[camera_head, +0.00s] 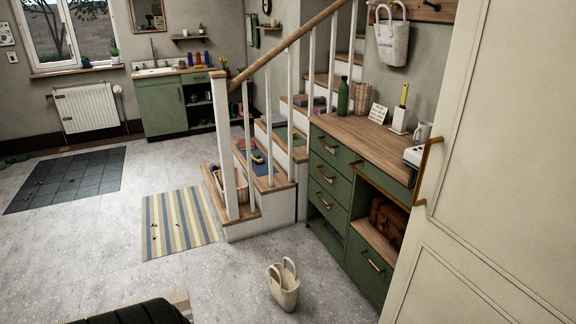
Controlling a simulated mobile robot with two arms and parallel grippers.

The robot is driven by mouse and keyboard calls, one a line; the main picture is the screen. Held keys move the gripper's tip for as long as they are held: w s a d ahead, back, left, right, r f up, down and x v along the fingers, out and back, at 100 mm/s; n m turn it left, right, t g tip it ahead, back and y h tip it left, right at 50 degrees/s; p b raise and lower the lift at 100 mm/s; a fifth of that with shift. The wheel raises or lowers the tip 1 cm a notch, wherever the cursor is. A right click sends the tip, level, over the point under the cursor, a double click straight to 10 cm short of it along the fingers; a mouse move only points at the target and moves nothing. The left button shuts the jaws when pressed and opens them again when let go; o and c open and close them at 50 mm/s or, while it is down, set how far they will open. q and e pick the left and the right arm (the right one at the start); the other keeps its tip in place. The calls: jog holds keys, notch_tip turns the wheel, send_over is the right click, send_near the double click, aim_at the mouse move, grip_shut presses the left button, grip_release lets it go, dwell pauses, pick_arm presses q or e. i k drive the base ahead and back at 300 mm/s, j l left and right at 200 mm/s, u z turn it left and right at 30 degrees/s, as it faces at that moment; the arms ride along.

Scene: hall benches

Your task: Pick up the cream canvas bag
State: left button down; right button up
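A cream bag (284,290) with two upright loop handles stands on the grey floor at the bottom centre, in front of the green cabinet. Its handles stand up and its top looks open. A second pale bag (392,45) with dark lettering hangs by its handles from a wall rail at the top right. I cannot read the lettering for sure. Neither of my grippers shows in the head view.
A green cabinet (330,172) with a wooden top stands beside the stairs (262,205). A cream door (480,190) fills the right side. A striped rug (180,222) and a dark mat (66,180) lie on the left. The floor around the standing bag is clear.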

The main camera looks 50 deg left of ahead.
aim_at(284, 286)
jog(key=u, duration=1.65)
